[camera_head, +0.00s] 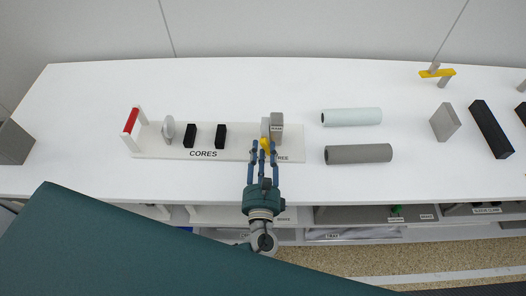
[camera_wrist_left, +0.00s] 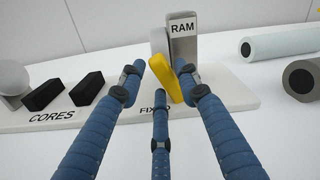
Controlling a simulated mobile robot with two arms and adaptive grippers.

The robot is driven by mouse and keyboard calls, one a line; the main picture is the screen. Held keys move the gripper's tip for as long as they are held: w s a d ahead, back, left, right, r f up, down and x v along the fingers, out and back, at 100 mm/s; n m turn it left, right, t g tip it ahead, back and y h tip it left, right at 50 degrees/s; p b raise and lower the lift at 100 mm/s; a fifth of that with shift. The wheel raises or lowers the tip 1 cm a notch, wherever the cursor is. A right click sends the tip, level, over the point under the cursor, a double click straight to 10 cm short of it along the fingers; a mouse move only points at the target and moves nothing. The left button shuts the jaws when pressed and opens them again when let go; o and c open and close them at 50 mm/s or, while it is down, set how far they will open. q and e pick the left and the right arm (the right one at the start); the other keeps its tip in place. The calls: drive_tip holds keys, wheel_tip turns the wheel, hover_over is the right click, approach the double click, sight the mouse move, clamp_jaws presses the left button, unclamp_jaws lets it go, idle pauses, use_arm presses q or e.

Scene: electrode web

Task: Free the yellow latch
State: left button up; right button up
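The yellow latch (camera_head: 265,144) stands at the right part of a white base plate (camera_head: 240,152), beside a grey block marked RAM (camera_head: 277,122). In the left wrist view the latch (camera_wrist_left: 167,79) is a tilted yellow bar in front of the RAM block (camera_wrist_left: 184,48). My left gripper (camera_head: 262,149) reaches over the plate's front edge at the latch. Its blue fingers (camera_wrist_left: 160,82) are spread, with the latch beyond and between their tips; contact cannot be told. A finger partly hides the word FIXED in the wrist view. My right gripper is not in view.
On the plate are two black cores (camera_head: 205,135), a light disc (camera_head: 168,129) and a red-topped handle (camera_head: 131,120). A pale roll (camera_head: 351,116) and a grey roll (camera_head: 358,154) lie to the right. Another yellow piece (camera_head: 437,73) stands far right. The table (camera_head: 100,85) is clear behind the plate.

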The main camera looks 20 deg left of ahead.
use_arm(q)
drive_tip(key=shift+s+d, duration=0.1)
drive_tip(key=shift+s, duration=0.15)
drive_tip(key=v, duration=1.1)
drive_tip(key=shift+s, duration=0.3)
